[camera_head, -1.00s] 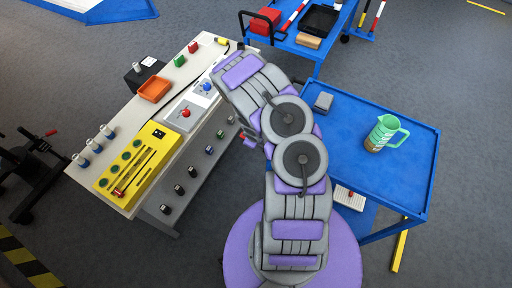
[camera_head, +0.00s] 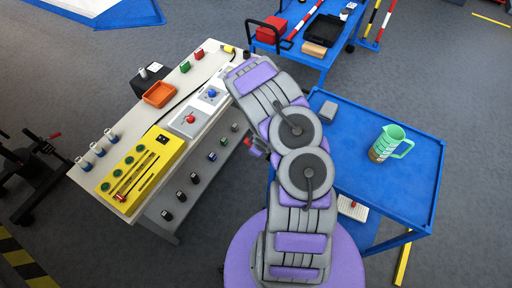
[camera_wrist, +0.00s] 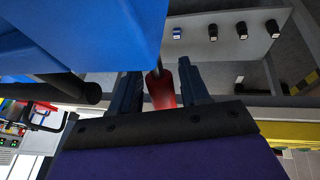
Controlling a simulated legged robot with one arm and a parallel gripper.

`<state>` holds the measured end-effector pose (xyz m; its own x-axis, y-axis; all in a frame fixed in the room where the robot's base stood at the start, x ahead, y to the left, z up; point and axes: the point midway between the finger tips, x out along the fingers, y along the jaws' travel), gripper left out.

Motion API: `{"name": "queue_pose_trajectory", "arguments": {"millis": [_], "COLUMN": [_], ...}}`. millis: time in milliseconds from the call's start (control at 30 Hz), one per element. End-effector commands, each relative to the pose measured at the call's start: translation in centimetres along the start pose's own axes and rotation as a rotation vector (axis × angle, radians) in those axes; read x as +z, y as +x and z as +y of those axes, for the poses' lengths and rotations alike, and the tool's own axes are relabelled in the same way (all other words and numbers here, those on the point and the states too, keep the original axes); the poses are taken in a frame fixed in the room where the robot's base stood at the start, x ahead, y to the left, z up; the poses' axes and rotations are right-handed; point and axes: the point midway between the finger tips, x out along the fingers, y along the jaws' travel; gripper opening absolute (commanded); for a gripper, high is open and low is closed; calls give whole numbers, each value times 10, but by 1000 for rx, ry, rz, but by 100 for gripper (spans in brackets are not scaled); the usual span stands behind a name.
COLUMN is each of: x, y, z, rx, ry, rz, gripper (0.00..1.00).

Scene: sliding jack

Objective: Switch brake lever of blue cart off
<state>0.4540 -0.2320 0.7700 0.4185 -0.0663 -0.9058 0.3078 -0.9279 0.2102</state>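In the wrist view my gripper (camera_wrist: 158,70) has its two dark fingers apart. A red lever handle (camera_wrist: 161,91) stands between them, with narrow gaps at its sides; whether a finger touches it I cannot tell. A large blue surface (camera_wrist: 85,32), seemingly the cart, fills the upper left, close to the camera. In the head view the blue cart (camera_head: 355,125) is to the right of my arm, and my arm hides its left edge. A small red and purple part (camera_head: 257,147) shows just left of my arm; the fingers are not clear there.
A grey-white workbench (camera_head: 225,72) with a yellow panel (camera_head: 142,167) and buttons stands to the left. Another blue cart (camera_head: 308,65) is behind. Grey floor is open at right.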

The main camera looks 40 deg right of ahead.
Motion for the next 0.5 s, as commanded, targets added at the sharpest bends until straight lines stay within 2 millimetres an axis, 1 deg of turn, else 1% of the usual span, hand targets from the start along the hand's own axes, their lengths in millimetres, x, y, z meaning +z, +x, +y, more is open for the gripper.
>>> {"name": "queue_pose_trajectory", "arguments": {"millis": [333, 433, 500], "x": [0, 1, 2], "y": [-4, -12, -22], "z": [0, 0, 0], "rx": [1, 2, 1], "ry": [0, 1, 1], "rz": [-1, -3, -5], "gripper": [50, 50, 50]}}
